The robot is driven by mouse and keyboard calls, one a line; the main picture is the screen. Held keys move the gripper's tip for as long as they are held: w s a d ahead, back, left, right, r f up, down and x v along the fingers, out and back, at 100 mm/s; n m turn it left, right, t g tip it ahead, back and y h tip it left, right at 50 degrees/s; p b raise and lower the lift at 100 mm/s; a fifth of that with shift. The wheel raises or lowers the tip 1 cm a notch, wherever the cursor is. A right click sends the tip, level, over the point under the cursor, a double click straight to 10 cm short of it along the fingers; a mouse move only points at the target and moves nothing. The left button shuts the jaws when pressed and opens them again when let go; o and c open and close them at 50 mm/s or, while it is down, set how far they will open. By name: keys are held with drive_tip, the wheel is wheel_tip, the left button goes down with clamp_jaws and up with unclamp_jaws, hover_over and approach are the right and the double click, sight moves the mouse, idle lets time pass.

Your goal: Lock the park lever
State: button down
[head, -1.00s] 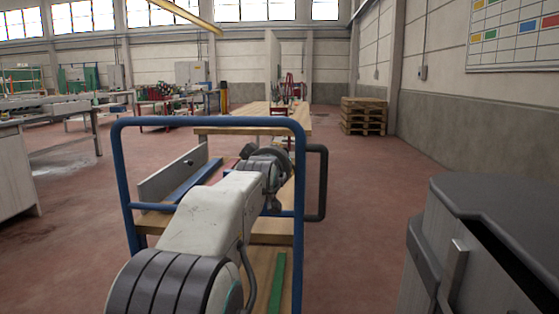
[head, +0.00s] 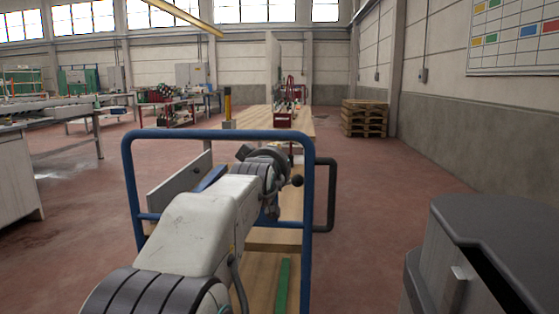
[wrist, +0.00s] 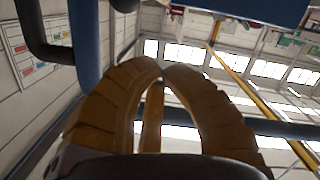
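A blue tubular frame (head: 220,134) stands in front of me, with a black side handle (head: 326,190) on its right upright. A black ball knob (head: 297,181) shows beside my wrist at that upright; I cannot tell whether it is the park lever's or part of my arm. No other lever is clearly seen. My arm reaches towards the frame, and its own links hide the fingers in the head view. In the wrist view my gripper (wrist: 161,68) has its ochre fingers curved together, tips meeting, with nothing visible between them. The blue tube (wrist: 85,45) and black handle (wrist: 40,38) are to their left.
Behind the frame are wooden decking with a green strip (head: 282,286) and a grey panel (head: 180,190). A dark grey machine housing (head: 490,225) stands close on the right. Pallets (head: 364,118) are stacked far back. Red floor (head: 390,200) is open between the frame and the wall.

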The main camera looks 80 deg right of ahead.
drive_tip(key=a, duration=0.6)
drive_tip(key=shift+a+r+p, duration=0.35)
drive_tip(key=shift+a+p, duration=0.05)
drive_tip(key=shift+w, duration=0.1)
idle(0.4)
